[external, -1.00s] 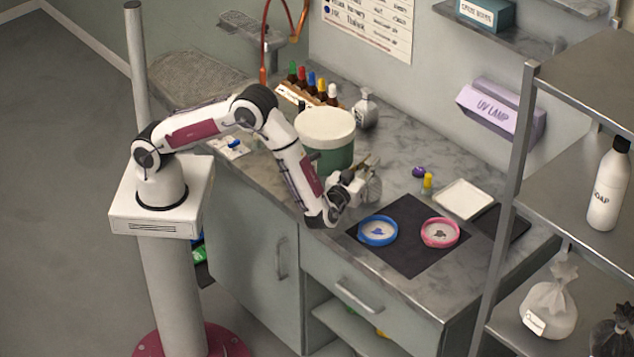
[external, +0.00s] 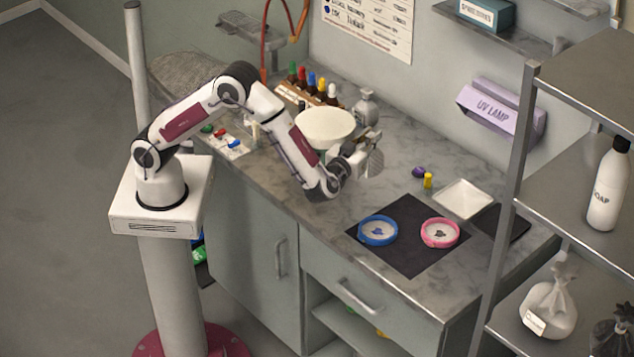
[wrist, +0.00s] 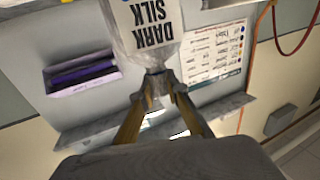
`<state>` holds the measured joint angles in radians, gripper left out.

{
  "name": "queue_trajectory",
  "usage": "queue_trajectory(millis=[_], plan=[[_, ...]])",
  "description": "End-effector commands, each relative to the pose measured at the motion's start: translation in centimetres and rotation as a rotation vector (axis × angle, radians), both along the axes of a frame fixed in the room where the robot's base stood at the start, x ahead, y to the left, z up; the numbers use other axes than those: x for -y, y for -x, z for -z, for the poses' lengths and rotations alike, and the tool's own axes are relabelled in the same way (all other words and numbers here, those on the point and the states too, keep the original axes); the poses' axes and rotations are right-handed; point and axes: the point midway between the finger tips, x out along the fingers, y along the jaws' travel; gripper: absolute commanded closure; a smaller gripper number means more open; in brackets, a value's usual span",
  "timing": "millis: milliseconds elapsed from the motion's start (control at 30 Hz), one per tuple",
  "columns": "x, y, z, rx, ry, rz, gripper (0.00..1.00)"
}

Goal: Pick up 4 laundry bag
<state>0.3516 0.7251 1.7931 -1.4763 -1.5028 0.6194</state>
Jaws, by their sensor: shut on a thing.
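My gripper (external: 362,160) is raised above the counter, near its middle. In the wrist view its fingers (wrist: 158,90) are shut on the gathered neck of a clear plastic bag (wrist: 138,45). The bag carries a white label reading "DARK SILK", upside down in that view, and is cut off by the top edge. In the external view the bag is hard to tell apart from the gripper. A pale tied bag (external: 548,312) with a white tag stands on the lower shelf at right. A dark bag (external: 613,338) beside it is partly cut off.
A lilac UV lamp box (external: 495,105) is on the wall. A metal rack (external: 508,190) stands at right.

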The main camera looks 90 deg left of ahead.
Motion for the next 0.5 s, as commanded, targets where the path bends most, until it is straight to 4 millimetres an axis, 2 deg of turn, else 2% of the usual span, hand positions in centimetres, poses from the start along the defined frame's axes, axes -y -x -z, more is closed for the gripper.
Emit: queue_trajectory(millis=[167, 500], plan=[[0.00, 0.00, -0.75, 0.000, -0.001, 0.000, 1.00], [0.00, 0.00, -0.79, 0.000, -0.001, 0.000, 1.00]])
